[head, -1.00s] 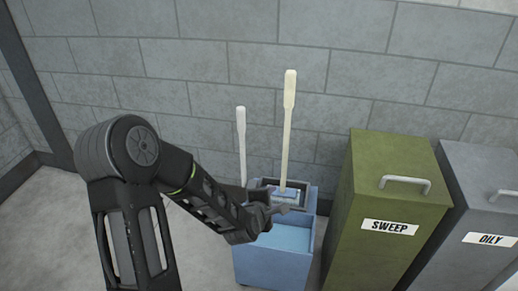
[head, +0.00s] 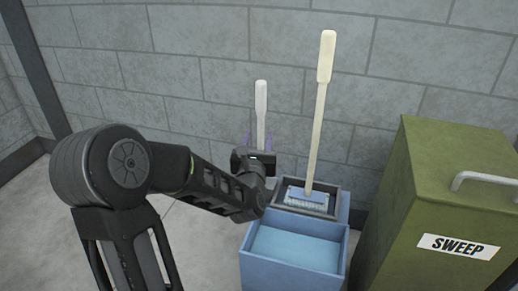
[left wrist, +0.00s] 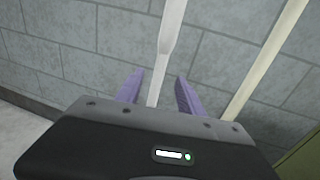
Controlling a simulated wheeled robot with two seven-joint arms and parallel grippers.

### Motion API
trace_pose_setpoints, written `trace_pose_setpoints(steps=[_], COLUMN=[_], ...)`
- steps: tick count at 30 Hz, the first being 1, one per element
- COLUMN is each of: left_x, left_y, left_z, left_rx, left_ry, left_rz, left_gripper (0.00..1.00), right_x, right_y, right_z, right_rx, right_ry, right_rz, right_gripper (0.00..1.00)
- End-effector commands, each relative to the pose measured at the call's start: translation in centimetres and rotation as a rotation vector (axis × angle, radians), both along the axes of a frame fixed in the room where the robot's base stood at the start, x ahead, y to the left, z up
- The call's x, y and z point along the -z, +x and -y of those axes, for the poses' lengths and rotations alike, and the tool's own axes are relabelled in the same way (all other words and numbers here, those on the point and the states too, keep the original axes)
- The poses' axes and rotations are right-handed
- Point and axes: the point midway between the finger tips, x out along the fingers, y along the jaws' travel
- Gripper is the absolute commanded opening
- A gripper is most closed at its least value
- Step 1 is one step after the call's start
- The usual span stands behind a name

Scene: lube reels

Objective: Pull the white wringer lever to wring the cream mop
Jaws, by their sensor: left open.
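The white wringer lever (head: 261,102) stands upright at the left side of the blue mop bucket (head: 292,250). The cream mop (head: 318,120) stands with its handle up and its blue-grey head in the dark-rimmed wringer (head: 336,205). My left gripper (head: 260,142) is at the lever's lower part, which it hides. In the left wrist view the two purple fingers (left wrist: 159,92) are apart, with the lever (left wrist: 167,50) showing between them. The gap on each side of the lever is visible, and the mop handle (left wrist: 264,60) is to the right of the fingers. My right gripper is out of view.
A green bin marked SWEEP (head: 440,200) stands to the right of the bucket. A grey block wall (head: 200,60) is close behind. Bare floor (head: 190,245) is open to the left of the bucket.

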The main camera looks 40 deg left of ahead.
Motion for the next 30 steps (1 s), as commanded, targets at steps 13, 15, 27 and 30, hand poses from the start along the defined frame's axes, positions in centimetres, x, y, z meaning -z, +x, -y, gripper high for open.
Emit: trace_pose_setpoints(steps=[13, 15, 27, 30], left_x=[-0.1, 0.0, 0.0, -0.1], left_y=[0.6, 1.2, 6.0, 6.6], left_z=[-0.4, -0.7, -3.5, -3.8], left_rx=[0.000, 0.000, 0.000, 0.001], left_ry=[0.000, 0.001, -0.001, 0.000], left_rz=[-0.001, -0.002, -0.001, -0.001], left_gripper=[0.45, 0.45, 0.45, 0.45], right_x=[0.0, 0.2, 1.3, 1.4], right_y=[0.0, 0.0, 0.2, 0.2], right_z=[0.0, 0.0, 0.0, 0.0], right_rx=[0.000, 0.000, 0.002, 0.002], right_ry=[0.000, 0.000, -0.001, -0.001], right_rz=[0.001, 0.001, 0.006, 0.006], right_gripper=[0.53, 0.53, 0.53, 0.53])
